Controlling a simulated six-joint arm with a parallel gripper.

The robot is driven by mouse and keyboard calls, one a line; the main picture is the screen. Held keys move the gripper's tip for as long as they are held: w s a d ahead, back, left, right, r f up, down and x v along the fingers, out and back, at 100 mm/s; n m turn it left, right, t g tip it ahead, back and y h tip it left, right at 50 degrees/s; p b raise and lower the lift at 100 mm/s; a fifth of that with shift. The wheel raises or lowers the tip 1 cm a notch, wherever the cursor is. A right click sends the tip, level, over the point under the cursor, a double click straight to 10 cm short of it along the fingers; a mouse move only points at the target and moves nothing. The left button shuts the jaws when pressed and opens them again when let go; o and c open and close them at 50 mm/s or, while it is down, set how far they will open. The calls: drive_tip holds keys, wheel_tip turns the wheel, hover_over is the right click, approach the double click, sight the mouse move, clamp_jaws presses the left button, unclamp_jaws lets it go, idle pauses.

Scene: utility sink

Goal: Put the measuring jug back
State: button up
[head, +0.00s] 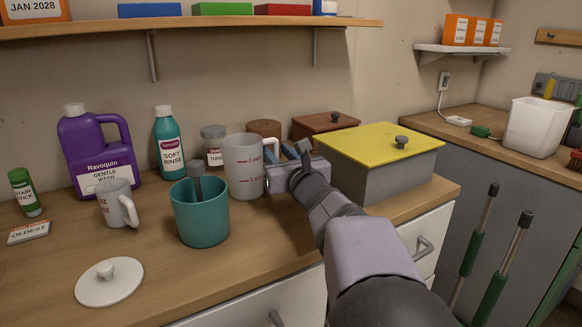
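A translucent white measuring jug (242,168) with red marks stands upright on the wooden counter, behind and right of a teal cup. Its handle is on its right side. A smaller pale cup (115,204) with red "OZ" lettering stands further left, in front of the purple bottle. My gripper (284,153) is right beside the jug's handle, reaching in from the lower right. Bluish finger parts show there, but the gripper body hides their tips. I cannot tell whether they touch or grip the handle.
A teal cup (201,218) holding a grey tool and a white round lid (109,284) stand in front. A purple bottle (92,155), a teal bottle (168,143) and jars line the back. A grey box with a yellow lid (376,144) is close right of my gripper.

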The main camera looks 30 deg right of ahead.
drive_tip(key=s, duration=0.3)
drive_tip(key=s+a+p, duration=0.1)
drive_tip(key=s, duration=0.4)
drive_tip(key=shift+s+a+r+p, duration=0.2)
drive_tip(key=shift+s+r+p, duration=0.1)
drive_tip(key=shift+r+p, duration=0.1)
drive_tip(key=shift+s+a+f+p, duration=0.1)
drive_tip(key=shift+s+f+p, duration=0.05)
drive_tip(key=shift+s+p, duration=0.45)
drive_tip(key=shift+s+a+f+p, duration=0.1)
drive_tip(key=shift+s+f+p, duration=0.05)
drive_tip(key=shift+s+p, duration=0.45)
drive_tip(key=shift+w, duration=0.1)
